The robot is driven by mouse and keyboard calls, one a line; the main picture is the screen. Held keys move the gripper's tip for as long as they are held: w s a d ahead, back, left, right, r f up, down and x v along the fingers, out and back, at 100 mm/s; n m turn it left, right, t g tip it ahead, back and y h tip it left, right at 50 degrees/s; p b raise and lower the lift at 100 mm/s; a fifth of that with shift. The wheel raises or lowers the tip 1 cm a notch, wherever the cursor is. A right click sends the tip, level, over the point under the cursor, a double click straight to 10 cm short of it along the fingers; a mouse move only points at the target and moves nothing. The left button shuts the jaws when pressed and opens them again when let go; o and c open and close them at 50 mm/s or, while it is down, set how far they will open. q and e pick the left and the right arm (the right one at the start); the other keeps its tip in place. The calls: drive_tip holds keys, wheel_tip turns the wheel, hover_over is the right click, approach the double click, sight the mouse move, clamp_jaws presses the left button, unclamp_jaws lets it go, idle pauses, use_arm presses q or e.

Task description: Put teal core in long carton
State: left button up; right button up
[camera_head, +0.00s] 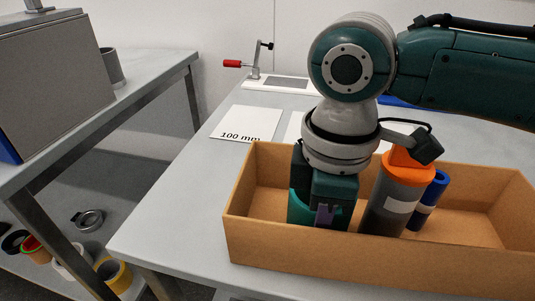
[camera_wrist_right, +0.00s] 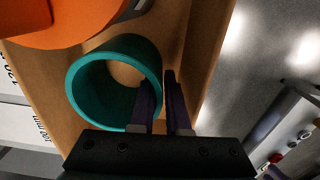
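The teal core (camera_head: 298,208) is a short open tube inside the long carton (camera_head: 330,262), near its left end. Its lower part is hidden behind the carton's front wall. In the right wrist view the teal core (camera_wrist_right: 88,68) shows as a ring. My right gripper (camera_head: 325,213) reaches down into the carton from above. Its purple fingers (camera_wrist_right: 160,90) straddle the ring's wall, one inside and one outside, with a narrow gap, and look closed on it. Whether the core touches the carton floor is hidden. My left gripper is in neither view.
An orange-capped grey cylinder (camera_head: 397,195) and a blue-ended tube (camera_head: 428,200) stand in the carton just right of the gripper. The carton's right part is free. A "100 mm" card (camera_head: 246,123) and a red-handled clamp (camera_head: 255,65) lie behind. A side table (camera_head: 90,110) stands left.

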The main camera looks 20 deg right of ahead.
drive_tip(key=shift+o, duration=0.2)
wheel_tip(320, 180, up, 12)
drive_tip(key=p, duration=0.3)
drive_tip(key=s+a+f, duration=0.1)
drive_tip(key=a, duration=0.1)
drive_tip(key=s+a+f+y, duration=0.1)
drive_tip(key=s+a, duration=0.1)
drive_tip(key=s+a+f+y, duration=0.1)
drive_tip(key=shift+s+a+f+m+t, duration=0.2)
drive_tip(key=shift+a+f+m+t, duration=0.2)
drive_tip(key=s+d+f+m+t+h, duration=0.1)
drive_tip(key=s+d+f+m+t, duration=0.1)
drive_tip(key=s+d+m, duration=0.7)
drive_tip(key=shift+s+d+f+t+h, duration=0.25)
drive_tip(key=shift+s+f+t+h, duration=0.15)
drive_tip(key=shift+s+f, duration=0.4)
drive_tip(key=shift+s+r, duration=0.1)
wheel_tip(320, 180, up, 52)
drive_tip(key=p, duration=5.1)
drive_tip(key=shift+f, duration=0.25)
